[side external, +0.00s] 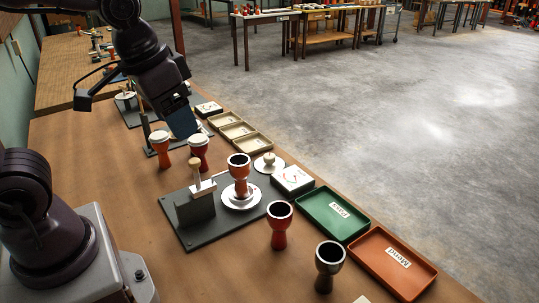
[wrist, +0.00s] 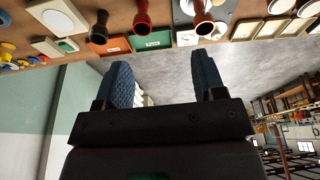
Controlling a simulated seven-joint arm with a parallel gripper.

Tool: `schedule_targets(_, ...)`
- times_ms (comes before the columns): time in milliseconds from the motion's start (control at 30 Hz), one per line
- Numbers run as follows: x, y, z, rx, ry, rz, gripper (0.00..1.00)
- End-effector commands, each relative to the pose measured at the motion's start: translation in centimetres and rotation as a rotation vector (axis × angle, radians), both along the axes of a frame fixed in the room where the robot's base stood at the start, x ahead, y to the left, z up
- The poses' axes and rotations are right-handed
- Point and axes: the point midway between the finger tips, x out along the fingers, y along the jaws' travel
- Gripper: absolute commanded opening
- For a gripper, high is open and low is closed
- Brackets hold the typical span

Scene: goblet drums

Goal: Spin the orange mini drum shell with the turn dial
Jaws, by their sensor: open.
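The orange mini drum shell (side external: 240,172) stands upright, open mouth up, on a round white disc (side external: 241,200) on a dark grey plate (side external: 208,232). In the wrist view, the shell (wrist: 204,24) is at the top edge, partly cut off. A white dial with a pale knob (side external: 268,162) sits behind the shell; I cannot tell whether it is the turn dial.
A red shell (side external: 280,225) and a dark shell (side external: 329,266) stand at the front. Green (side external: 333,212) and orange-brown (side external: 392,262) trays line the right edge. Two white-topped drums (side external: 160,146) (side external: 198,149) stand near my gripper. Bare table lies at front left.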

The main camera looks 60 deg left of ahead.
Motion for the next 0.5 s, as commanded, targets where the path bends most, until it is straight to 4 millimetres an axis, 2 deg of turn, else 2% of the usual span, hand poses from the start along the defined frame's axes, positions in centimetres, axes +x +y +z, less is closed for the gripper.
schedule_targets(33, 1.6, 0.5, -0.7, -0.001, 0.046, 0.022, 0.63)
schedule_targets(267, 8.9, 3.3, -4.3, 0.011, 0.160, 0.205, 0.63)
schedule_targets(367, 12.1, 4.8, -6.6, 0.029, 0.191, 0.312, 0.63)
schedule_targets(500, 16.4, 7.3, -10.6, 0.070, 0.213, 0.477, 0.63)
